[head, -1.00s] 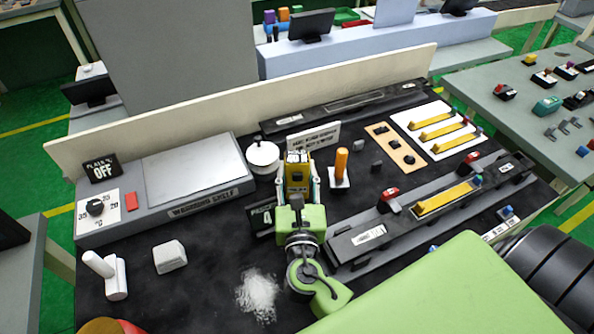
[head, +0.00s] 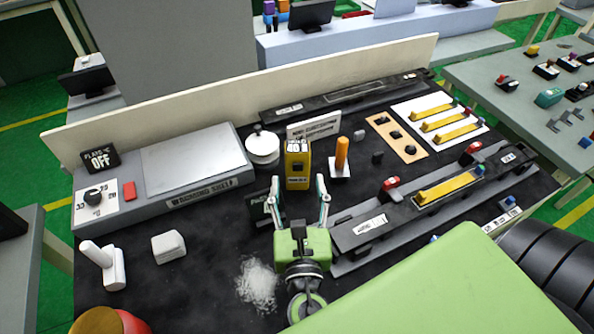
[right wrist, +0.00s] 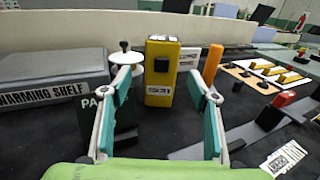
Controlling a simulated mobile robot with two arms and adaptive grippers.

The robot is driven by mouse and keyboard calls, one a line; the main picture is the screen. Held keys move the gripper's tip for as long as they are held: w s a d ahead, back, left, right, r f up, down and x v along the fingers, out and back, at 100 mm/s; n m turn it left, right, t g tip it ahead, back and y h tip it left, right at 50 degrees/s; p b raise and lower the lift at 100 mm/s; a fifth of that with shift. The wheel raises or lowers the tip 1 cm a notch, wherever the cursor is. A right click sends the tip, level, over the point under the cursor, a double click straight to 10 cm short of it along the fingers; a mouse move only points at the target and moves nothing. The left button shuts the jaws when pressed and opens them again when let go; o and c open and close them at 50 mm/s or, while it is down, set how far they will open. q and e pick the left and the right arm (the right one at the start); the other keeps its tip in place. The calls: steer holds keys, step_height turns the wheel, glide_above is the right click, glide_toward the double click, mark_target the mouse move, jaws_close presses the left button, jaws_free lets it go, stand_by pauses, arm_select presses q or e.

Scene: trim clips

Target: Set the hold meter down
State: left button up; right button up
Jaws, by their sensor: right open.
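The hold meter (head: 297,166) is a yellow block with a dark button and a white top display. It stands upright on the dark bench mat, in front of a white sign. In the right wrist view the hold meter (right wrist: 161,75) stands beyond the fingertips, between them in the picture. My right gripper (head: 298,190) is open and empty, with its teal fingers spread just in front of the meter and apart from it. The open fingers also show in the right wrist view (right wrist: 163,82). My left gripper does not show.
An orange post (head: 342,154) on a white base stands close to the meter's right. A white round-topped item (head: 263,146) stands to its left, beside the warming shelf (head: 195,170). A dark sign is partly hidden by the right gripper. A grey rail (head: 430,208) lies to the right.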

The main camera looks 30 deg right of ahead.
steer(key=v, duration=0.2)
steer(key=shift+s+a+f, duration=0.1)
steer(key=shift+s+f, duration=0.05)
steer(key=shift+s, duration=0.15)
steer(key=shift+s+a+r+b, duration=0.2)
steer(key=shift+s+a+b, duration=0.1)
steer(key=shift+s, duration=0.25)
steer(key=shift+f, duration=0.1)
